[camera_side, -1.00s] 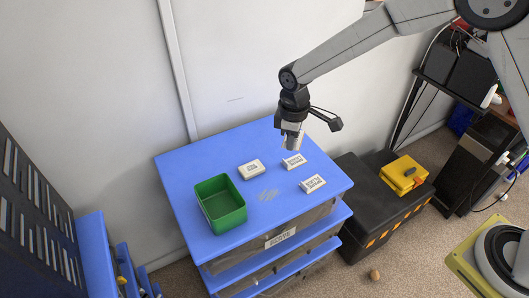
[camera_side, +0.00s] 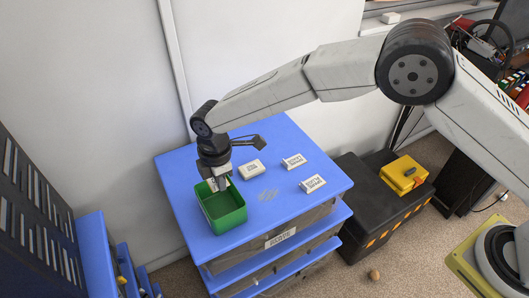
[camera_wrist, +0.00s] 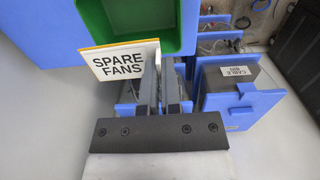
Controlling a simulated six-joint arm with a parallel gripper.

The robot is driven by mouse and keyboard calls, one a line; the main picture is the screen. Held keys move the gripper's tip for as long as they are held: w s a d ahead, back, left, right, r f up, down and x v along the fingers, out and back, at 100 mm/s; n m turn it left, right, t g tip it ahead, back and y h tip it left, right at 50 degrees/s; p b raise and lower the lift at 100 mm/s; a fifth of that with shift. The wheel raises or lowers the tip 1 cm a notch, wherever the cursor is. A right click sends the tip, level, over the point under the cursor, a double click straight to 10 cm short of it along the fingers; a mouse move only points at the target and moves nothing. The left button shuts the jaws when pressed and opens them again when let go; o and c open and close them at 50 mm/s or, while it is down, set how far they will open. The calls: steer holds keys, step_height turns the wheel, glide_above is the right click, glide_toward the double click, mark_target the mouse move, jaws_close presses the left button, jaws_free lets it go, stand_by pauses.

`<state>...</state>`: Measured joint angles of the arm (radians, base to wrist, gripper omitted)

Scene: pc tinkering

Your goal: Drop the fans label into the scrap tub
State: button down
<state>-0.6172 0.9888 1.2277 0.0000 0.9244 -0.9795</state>
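The fans label (camera_wrist: 120,62) is a white plate with a yellow edge, reading "SPARE FANS" in the wrist view. My gripper (camera_wrist: 160,78) is shut on its right end; the label juts out to the left of the fingers. In the side view, my gripper (camera_side: 221,184) points down over the green scrap tub (camera_side: 229,218), near its back edge. The label is too small there to make out against the fingers. The tub stands at the left of the blue cabinet top and also shows at the top of the wrist view (camera_wrist: 182,44); no contents are visible.
Three white labels (camera_side: 250,169) (camera_side: 293,161) (camera_side: 313,184) lie on the blue cabinet top (camera_side: 270,215), right of the tub. The wall is close behind the cabinet. A black case (camera_side: 370,215) with a yellow box (camera_side: 404,173) stands to the right.

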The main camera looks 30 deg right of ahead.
steer(key=shift+f, duration=0.15)
steer(key=shift+f, duration=2.75)
steer(key=c, duration=0.7)
jaws_free()
steer(key=shift+c, duration=0.2)
steer(key=shift+r, duration=0.1)
steer(key=shift+r, duration=3.9)
steer(key=shift+d, duration=0.1)
